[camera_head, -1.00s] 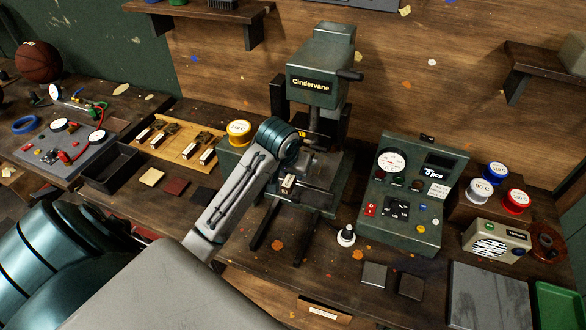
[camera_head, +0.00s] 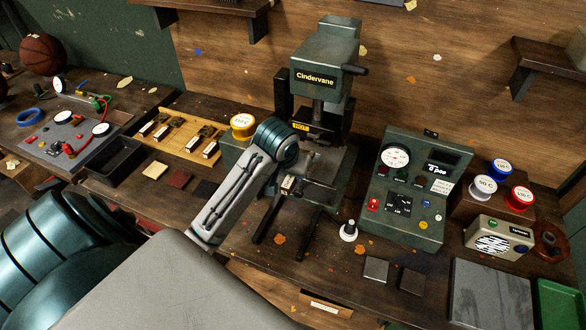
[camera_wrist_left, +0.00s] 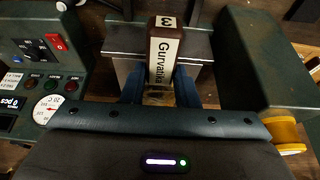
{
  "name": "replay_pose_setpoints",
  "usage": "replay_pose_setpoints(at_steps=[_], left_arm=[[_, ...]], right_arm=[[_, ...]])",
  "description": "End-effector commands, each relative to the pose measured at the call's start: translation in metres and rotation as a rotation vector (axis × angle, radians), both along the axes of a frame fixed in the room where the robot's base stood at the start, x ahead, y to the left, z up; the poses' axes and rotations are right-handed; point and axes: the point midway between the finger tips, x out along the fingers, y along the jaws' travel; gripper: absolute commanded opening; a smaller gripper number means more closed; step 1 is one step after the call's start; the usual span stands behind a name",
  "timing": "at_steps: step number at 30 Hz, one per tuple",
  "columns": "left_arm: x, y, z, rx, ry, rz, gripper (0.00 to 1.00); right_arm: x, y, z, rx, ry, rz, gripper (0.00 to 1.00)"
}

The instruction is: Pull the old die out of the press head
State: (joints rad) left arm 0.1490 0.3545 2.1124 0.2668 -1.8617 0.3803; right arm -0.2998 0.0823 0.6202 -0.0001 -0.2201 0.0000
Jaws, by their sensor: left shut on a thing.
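The green Cindervane press (camera_head: 325,78) stands at the middle back, with a yellow HOT label on its head. My left gripper (camera_head: 304,178) is in front of and below the press head, over the press base. It is shut on the old die (camera_head: 288,184), whose pale, dark-ended handle shows. In the left wrist view the die (camera_wrist_left: 164,50) reads "Gurvatika" and "3", between the two bluish fingers (camera_wrist_left: 160,88). Its far end is partly hidden, and I cannot tell whether it touches the press. My right gripper is not in view.
A wooden rack (camera_head: 163,147) with several similar dies lies left of the press, near a yellow spool (camera_head: 243,124). A green control box (camera_head: 405,215) stands at right. A white-and-black knob (camera_head: 348,231) sits in front. A black tray (camera_head: 110,163) is at left.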

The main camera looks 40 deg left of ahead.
Motion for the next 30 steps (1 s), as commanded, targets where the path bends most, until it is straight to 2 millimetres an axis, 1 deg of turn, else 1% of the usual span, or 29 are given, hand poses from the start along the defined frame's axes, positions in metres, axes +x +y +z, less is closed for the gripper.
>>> replay_pose_setpoints(at_steps=[19,24,30], left_arm=[[-0.031,-0.007,0.001,0.001,-0.002,-0.001,0.05],[-0.035,-0.009,0.001,0.000,-0.002,0.000,0.05],[-0.036,-0.009,0.001,0.000,-0.002,0.000,0.05]], right_arm=[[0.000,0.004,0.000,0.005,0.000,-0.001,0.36],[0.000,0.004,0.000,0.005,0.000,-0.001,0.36],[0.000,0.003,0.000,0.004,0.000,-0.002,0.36]])
